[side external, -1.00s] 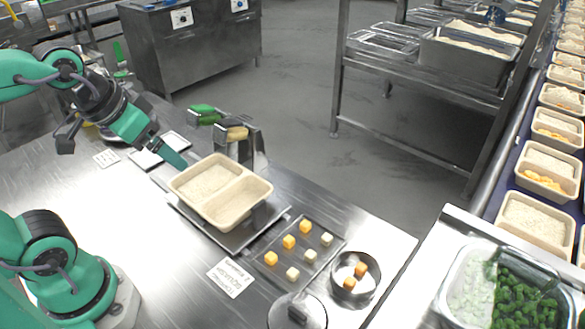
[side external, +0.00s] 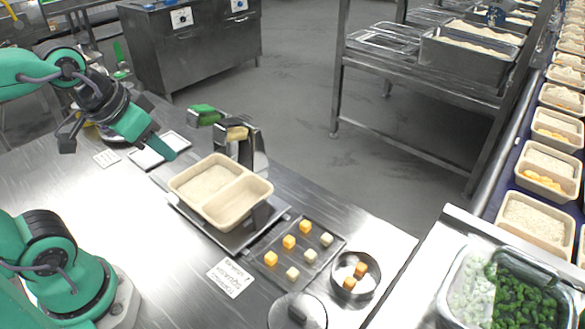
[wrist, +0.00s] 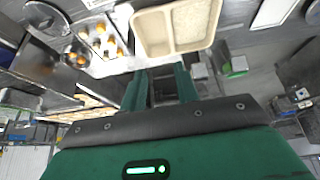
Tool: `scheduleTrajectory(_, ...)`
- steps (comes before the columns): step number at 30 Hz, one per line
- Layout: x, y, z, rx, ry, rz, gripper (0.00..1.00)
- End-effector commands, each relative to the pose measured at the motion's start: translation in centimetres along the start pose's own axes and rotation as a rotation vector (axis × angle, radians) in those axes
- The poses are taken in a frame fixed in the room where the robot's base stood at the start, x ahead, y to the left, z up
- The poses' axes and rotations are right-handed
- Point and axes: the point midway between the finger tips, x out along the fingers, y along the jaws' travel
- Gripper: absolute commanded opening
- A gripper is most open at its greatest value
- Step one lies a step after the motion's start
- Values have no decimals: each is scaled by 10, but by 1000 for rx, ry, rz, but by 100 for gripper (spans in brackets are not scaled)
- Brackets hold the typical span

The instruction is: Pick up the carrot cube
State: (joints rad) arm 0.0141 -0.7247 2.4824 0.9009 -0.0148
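Several orange cubes stand on a small metal tray (side external: 268,240) in the side view, one of them the far orange cube (side external: 305,227), beside paler cubes (side external: 310,256). Deeper orange cubes (side external: 361,269) lie in a round metal bowl (side external: 335,286). I cannot tell for sure which cube is the carrot. My gripper (side external: 168,152) is raised at the left, well away from the cubes, beyond the bento box. In the wrist view, the two fingers of my gripper (wrist: 160,72) are apart with nothing between them. The cube tray (wrist: 122,66) shows at the upper left there.
A two-compartment bento box (side external: 245,205), rice in one side, stands between my gripper and the cube tray. A metal holder (side external: 255,150) with green and yellow-topped items is behind it. A round lid (side external: 312,312) lies in front of the bowl. Bare table lies left of the box.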

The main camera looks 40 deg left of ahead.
Motion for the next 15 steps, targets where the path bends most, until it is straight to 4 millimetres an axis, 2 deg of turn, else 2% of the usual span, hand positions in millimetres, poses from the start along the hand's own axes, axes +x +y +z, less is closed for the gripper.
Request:
scheduleTrajectory(8, 10, 22, -28, -2, -60, 34, 31)
scheduleTrajectory(15, 28, 57, -59, -9, -134, 62, 31)
